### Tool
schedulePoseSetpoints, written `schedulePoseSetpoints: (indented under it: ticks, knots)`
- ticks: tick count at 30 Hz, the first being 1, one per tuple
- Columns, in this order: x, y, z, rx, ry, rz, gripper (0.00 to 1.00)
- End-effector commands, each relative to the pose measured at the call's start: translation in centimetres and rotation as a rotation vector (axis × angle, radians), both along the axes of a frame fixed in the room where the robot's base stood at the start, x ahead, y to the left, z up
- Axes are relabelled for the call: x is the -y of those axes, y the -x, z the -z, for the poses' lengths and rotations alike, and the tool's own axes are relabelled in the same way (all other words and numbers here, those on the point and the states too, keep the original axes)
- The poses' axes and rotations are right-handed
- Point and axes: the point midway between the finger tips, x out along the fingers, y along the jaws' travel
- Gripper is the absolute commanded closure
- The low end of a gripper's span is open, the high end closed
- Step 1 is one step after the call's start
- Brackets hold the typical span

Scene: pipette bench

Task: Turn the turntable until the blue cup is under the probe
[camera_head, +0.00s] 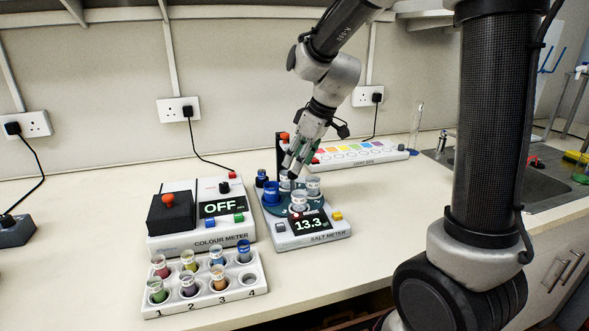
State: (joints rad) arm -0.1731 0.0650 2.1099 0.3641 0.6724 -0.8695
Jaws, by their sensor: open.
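The salt meter (322,237) has a round blue-green turntable (280,209) on top, and its display reads 13.3. The blue cup (271,191) stands at the left of the turntable. Clear or whitish cups stand at the right (313,187) and front (299,202). A dark upright post with a red top (283,138) rises behind the turntable. The probe is not clear to me; my gripper hides much of that area. My gripper (291,169) is open, pointing down over the back middle of the turntable, close to the cups. I cannot tell whether it touches one.
The colour meter (170,245), showing OFF, stands left of the salt meter. A white rack (205,298) of several coloured vials is in front of it. A light box (360,157) lies behind right, with a sink (480,170) beyond.

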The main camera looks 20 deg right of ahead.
Motion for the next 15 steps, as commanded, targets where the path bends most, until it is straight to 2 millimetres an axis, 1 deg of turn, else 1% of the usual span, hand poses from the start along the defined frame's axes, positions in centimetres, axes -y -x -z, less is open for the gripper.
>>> schedulePoseSetpoints:
  ticks: [1,3,6,10,15]
  knots:
    - [-0.2,-0.2,0.9,-0.004,0.001,0.0,0.53]
    - [-0.5,-0.4,1.9,-0.004,0.001,0.0,0.53]
    - [-0.8,-0.7,2.9,-0.004,0.001,0.0,0.53]
    - [-1.0,-1.0,3.5,-0.001,0.0,0.001,0.53]
    - [-1.0,-1.0,3.6,-0.001,0.0,0.001,0.53]
